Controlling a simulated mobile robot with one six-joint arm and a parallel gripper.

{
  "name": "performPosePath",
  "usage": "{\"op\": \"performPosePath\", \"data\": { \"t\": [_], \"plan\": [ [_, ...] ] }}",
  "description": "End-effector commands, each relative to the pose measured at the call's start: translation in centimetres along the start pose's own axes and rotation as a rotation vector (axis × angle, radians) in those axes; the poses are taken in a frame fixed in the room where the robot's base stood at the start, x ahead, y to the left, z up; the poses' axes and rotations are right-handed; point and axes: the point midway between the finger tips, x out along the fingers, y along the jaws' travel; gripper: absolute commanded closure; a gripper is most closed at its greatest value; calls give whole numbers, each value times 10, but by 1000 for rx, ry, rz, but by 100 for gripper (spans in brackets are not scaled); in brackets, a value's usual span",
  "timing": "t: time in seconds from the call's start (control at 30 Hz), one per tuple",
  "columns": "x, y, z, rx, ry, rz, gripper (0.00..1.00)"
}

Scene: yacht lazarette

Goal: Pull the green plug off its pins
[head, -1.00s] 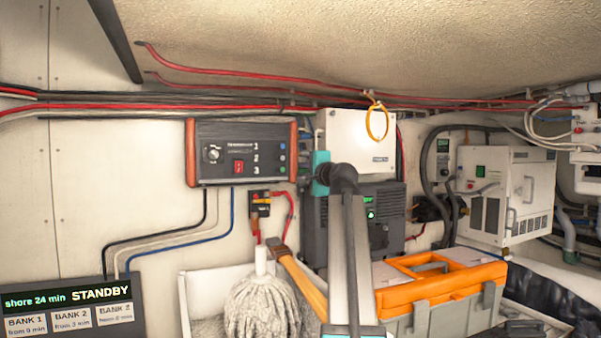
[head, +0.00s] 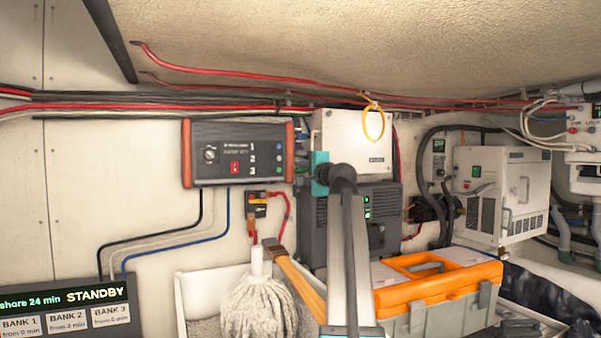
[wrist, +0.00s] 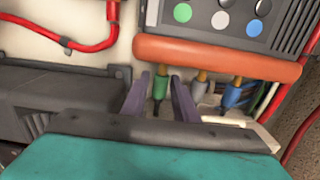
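The green plug (wrist: 160,86) hangs from the orange end piece (wrist: 215,57) of the dark charger panel in the wrist view, with a brass-coloured pin section above it. My gripper (wrist: 162,84) has its two dark fingers on either side of the green plug, with narrow gaps showing, so it looks open around it. A grey plug (wrist: 198,92) and a blue plug (wrist: 233,94) sit beside it to the right. In the head view my gripper's teal body (head: 320,175) is at the panel's (head: 238,153) right end; the green plug cannot be made out there.
A white box (head: 352,135) and a dark unit (head: 385,215) stand just right of the panel. A red cable (wrist: 75,42) runs near the fingers. A mop (head: 258,305) and orange-lidded toolbox (head: 440,275) are below.

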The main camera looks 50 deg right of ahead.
Motion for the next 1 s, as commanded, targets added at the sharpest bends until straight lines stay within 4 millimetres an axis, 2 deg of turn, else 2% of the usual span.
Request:
{"op": "performPosePath", "data": {
  "t": [1.0],
  "plan": [
    [-53, 0, 1, 0, -1, 0, 73]
  ]
}}
